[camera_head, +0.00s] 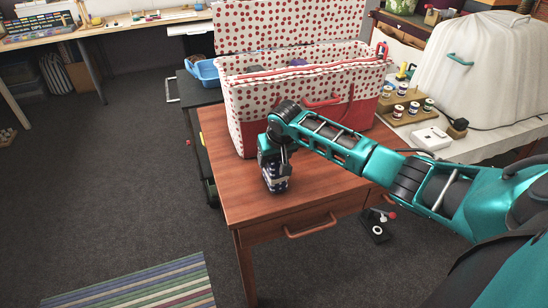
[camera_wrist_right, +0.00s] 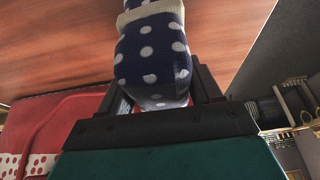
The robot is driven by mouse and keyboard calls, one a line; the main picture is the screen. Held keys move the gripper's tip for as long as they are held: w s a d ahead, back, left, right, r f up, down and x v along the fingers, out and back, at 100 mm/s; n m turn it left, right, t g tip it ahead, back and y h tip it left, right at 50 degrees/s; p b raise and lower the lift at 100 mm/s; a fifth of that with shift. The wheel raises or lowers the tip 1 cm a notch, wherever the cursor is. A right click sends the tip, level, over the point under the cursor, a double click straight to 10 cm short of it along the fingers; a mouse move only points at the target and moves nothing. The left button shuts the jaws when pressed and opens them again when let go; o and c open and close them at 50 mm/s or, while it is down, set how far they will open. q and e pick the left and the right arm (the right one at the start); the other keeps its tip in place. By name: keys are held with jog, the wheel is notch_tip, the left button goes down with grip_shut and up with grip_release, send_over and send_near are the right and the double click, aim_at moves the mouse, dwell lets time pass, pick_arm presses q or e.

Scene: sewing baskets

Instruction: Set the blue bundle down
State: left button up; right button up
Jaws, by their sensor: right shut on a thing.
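The blue bundle (camera_wrist_right: 152,52) is dark blue with white dots and a cream band around it. In the right wrist view it sits between the fingers of my right gripper (camera_wrist_right: 165,92), which is shut on it. In the head view the bundle (camera_head: 275,184) shows below my right gripper (camera_head: 270,160), at the front left part of the wooden table (camera_head: 300,205). It is at or just above the table top; I cannot tell whether it touches. My left gripper is not in view.
A large red-dotted sewing basket (camera_head: 290,100) with its lid up stands at the table's back. The table top in front of it is clear. Thread spools on a wooden stand (camera_head: 405,103) and a white cover (camera_head: 490,60) are on the right-hand counter.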

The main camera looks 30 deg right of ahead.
jog(key=o, duration=1.1)
jog(key=shift+f, duration=0.1)
jog(key=shift+s+r, duration=0.1)
jog(key=shift+r, duration=0.35)
jog(key=p+v, duration=0.1)
jog(key=v, duration=1)
jog(key=shift+s+r+p, duration=0.1)
jog(key=shift+r+p, duration=0.1)
jog(key=shift+p, duration=0.2)
